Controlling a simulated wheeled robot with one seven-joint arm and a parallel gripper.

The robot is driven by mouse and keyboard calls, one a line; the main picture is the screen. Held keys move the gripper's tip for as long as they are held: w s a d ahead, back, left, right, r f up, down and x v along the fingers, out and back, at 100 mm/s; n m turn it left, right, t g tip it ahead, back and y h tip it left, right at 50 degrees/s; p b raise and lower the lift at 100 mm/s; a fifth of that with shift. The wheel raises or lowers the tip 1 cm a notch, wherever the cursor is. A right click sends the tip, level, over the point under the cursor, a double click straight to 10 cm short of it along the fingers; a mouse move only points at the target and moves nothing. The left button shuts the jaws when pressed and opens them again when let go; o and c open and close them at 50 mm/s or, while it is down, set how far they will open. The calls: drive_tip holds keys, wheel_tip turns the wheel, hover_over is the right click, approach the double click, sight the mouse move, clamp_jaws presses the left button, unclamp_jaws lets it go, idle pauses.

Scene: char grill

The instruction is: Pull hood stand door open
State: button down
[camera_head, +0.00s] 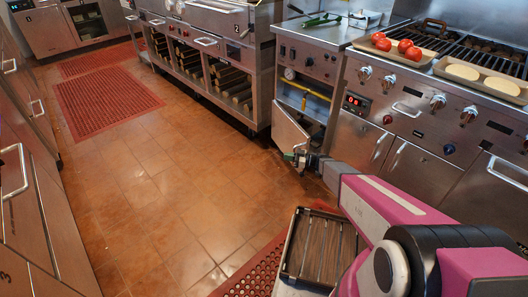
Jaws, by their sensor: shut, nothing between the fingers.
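The hood stand door (289,130) is a small metal panel low on the narrow steel cabinet (313,68) in the middle of the view. It stands swung partly out, and a dark opening (316,132) shows behind it to the right. My gripper (291,156) is at the end of my pink and grey arm, at the lower edge of the door. It is shut with nothing held. I cannot tell whether it touches the door.
A char grill (406,112) with trays of tomatoes (382,41) and pale rounds (463,71) stands right of the cabinet. A steel unit (205,48) stands left of it. A tray with bars (321,247) is in front.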

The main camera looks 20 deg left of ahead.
drive_tip(key=a, duration=1.3)
drive_tip(key=shift+a+r, duration=0.15)
drive_tip(key=shift+a, duration=0.2)
drive_tip(key=shift+s, duration=0.15)
idle(1.0)
